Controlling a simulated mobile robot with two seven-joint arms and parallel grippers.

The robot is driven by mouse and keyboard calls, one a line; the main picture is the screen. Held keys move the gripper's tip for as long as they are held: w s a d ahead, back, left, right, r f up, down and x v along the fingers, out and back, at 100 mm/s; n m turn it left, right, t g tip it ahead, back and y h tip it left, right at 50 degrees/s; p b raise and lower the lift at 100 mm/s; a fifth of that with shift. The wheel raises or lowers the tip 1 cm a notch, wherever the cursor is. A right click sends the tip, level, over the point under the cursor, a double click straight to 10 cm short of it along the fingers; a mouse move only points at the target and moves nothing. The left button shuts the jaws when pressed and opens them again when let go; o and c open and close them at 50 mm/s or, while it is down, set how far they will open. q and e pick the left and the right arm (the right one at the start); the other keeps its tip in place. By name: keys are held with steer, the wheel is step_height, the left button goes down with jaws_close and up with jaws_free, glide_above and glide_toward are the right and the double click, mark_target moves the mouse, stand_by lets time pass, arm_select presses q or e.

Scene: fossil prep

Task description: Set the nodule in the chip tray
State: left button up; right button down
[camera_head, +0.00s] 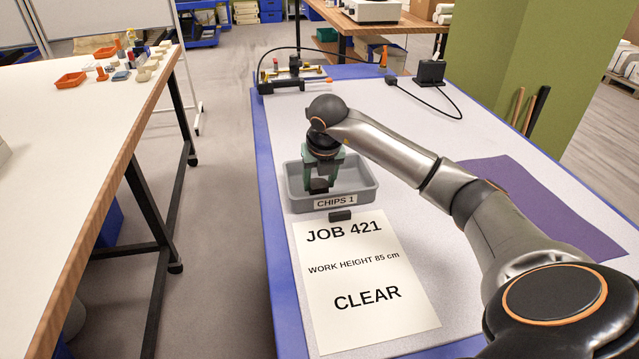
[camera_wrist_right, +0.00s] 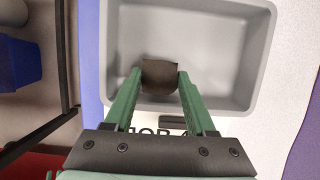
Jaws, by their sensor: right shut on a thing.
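My right gripper (camera_head: 322,186) is shut on a dark, blocky nodule (camera_head: 319,185). In the right wrist view the nodule (camera_wrist_right: 160,77) sits between the two green fingertips of the gripper (camera_wrist_right: 160,82). The grey chip tray (camera_head: 374,192), labelled "CHIPS 1", stands on the table under the gripper. The nodule is over the tray's inside, toward its front left; I cannot tell whether it touches the tray floor. The right wrist view shows the tray (camera_wrist_right: 228,65) otherwise empty. My left gripper is not in view.
A paper sheet (camera_head: 363,277) reading "JOB 421" lies in front of the tray, with a small dark block (camera_head: 340,216) at its top edge. A purple mat (camera_head: 555,215) lies to the right. A cabled instrument (camera_head: 290,76) stands at the back left. White table surface is free behind the tray.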

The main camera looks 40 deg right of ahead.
steer(key=shift+f, duration=0.55)
steer(key=shift+f, duration=0.15)
steer(key=shift+c, duration=1.1)
jaws_free()
steer(key=shift+r, duration=0.35)
steer(key=v, duration=1.1)
steer(key=shift+r, duration=0.3)
steer(key=shift+s, duration=0.1)
